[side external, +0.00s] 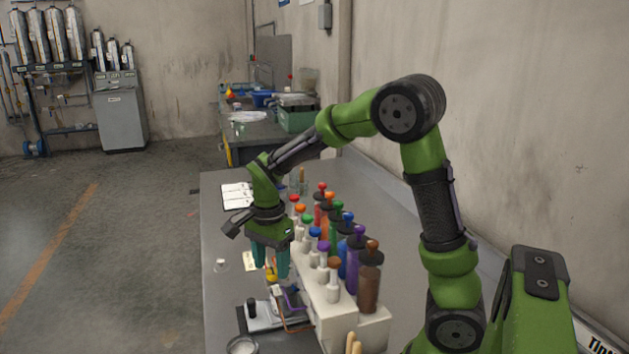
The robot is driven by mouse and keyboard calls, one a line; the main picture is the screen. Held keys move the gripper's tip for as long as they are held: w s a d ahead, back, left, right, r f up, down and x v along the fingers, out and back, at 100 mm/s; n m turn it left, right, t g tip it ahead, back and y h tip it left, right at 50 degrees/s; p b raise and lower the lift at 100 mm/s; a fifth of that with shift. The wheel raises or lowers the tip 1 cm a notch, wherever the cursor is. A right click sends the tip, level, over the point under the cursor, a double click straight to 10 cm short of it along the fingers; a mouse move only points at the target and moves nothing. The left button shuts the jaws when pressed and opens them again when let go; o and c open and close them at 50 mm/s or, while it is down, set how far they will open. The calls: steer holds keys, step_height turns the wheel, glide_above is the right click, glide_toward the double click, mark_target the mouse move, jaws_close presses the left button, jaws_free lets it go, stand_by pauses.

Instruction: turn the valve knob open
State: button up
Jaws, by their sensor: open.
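My gripper (270,268) points down over the bench with its teal fingers apart, left of the bottle rack. A small yellow piece (271,274) shows low between the fingertips; it may be the valve knob, but it is too small and too hidden to tell. I cannot tell whether the fingers touch it. Just below it, curved purple and copper-coloured tubes (290,301) run by a small device with a black knob (252,305) on a dark base.
A pale rack (337,323) with several colour-capped bottles stands close right of my gripper. Papers (236,196) lie behind on the grey bench (222,321). A small white piece (221,265) lies left, and a round metal container (242,346) stands in front.

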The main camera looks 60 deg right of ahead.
steer(key=shift+f, duration=0.75)
steer(key=c, duration=1.1)
steer(key=shift+o, duration=0.2)
